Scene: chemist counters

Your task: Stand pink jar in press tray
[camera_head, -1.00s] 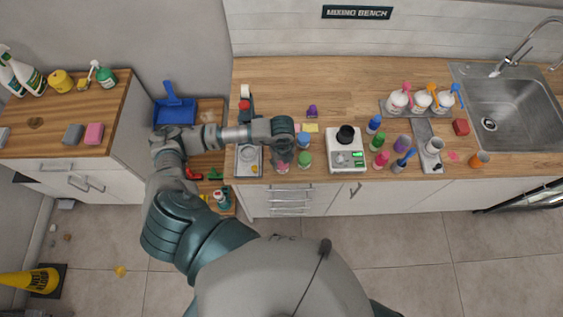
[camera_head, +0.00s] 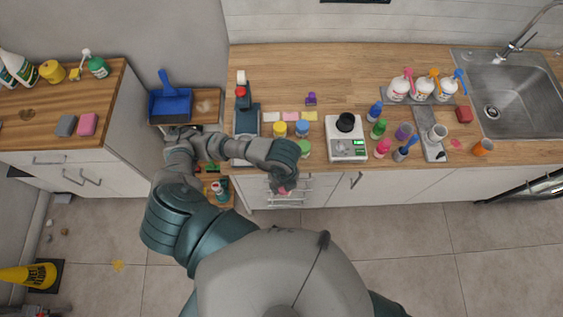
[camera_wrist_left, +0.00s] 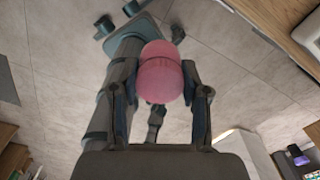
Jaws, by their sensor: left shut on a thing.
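My left gripper (camera_head: 284,186) is shut on the pink jar (camera_head: 286,189). They are just in front of the counter's front edge, over the drawers, and the arm hides most of the jar. In the left wrist view the pink jar (camera_wrist_left: 161,72) sits between the two fingers, with the floor behind it. The press (camera_head: 246,118), dark with a red part on top, stands at the counter's left end. Its tray (camera_head: 238,158) is at the front edge, left of the gripper and partly hidden by my forearm. My right gripper is not in view.
Yellow (camera_head: 280,130), blue (camera_head: 302,129) and green (camera_head: 305,149) jars stand just behind the gripper. A white scale (camera_head: 347,148) with a black cup is to their right. Another pink container (camera_head: 383,149) stands farther right.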

